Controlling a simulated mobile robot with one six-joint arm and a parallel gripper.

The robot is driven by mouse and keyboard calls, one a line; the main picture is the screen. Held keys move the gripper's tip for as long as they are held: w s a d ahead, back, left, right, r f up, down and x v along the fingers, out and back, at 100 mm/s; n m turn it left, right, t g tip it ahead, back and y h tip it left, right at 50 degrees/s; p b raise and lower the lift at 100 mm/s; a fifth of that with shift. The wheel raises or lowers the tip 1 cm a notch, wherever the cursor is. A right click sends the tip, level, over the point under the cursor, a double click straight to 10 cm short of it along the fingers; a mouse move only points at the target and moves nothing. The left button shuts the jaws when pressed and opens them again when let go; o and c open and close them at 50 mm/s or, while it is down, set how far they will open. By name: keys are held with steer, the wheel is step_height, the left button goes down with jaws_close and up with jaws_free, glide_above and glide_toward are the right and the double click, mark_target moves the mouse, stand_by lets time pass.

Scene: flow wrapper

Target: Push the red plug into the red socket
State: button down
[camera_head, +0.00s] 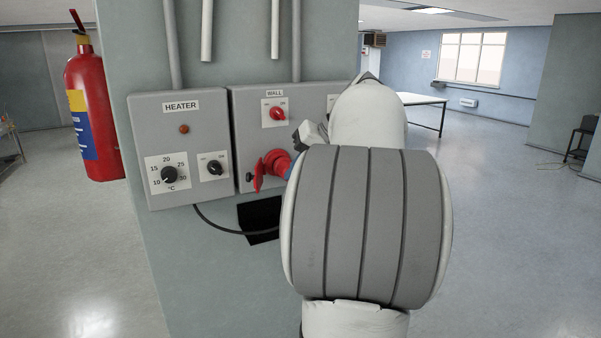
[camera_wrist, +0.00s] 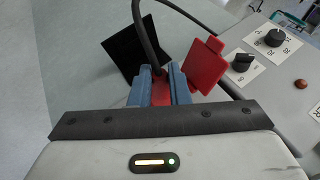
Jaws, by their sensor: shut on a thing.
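The red socket (camera_head: 275,161) is on the front of the grey box labelled WALL, left of my arm, with its red lid (camera_head: 258,177) swung open. The lid also shows in the wrist view (camera_wrist: 207,66), just right of the fingers. My gripper (camera_wrist: 159,84) is shut on the red plug (camera_wrist: 160,92), with a blue finger on each side and a black cable rising from it. In the head view my arm hides the plug and most of my gripper; a bit of blue finger shows close to the socket. I cannot tell whether plug and socket touch.
The HEATER box (camera_head: 180,148) with its dials is left of the WALL box (camera_head: 247,135), which carries a red rotary switch (camera_head: 278,114). The black cable (camera_head: 232,231) loops below, past a dark rectangle (camera_head: 262,222). A fire extinguisher (camera_head: 93,105) hangs at far left.

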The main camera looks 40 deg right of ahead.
steer(key=shift+a+n, duration=0.15)
steer(key=shift+n, duration=0.15)
steer(key=shift+d, duration=0.25)
stand_by(0.5)
steer(key=shift+w, duration=0.35)
stand_by(0.9)
steer(key=c, duration=1.3)
jaws_free()
steer(key=v, duration=0.7)
steer(key=shift+s+d+r+b, duration=0.2)
steer(key=shift+s+r+b, duration=0.05)
steer(key=shift+b, duration=0.15)
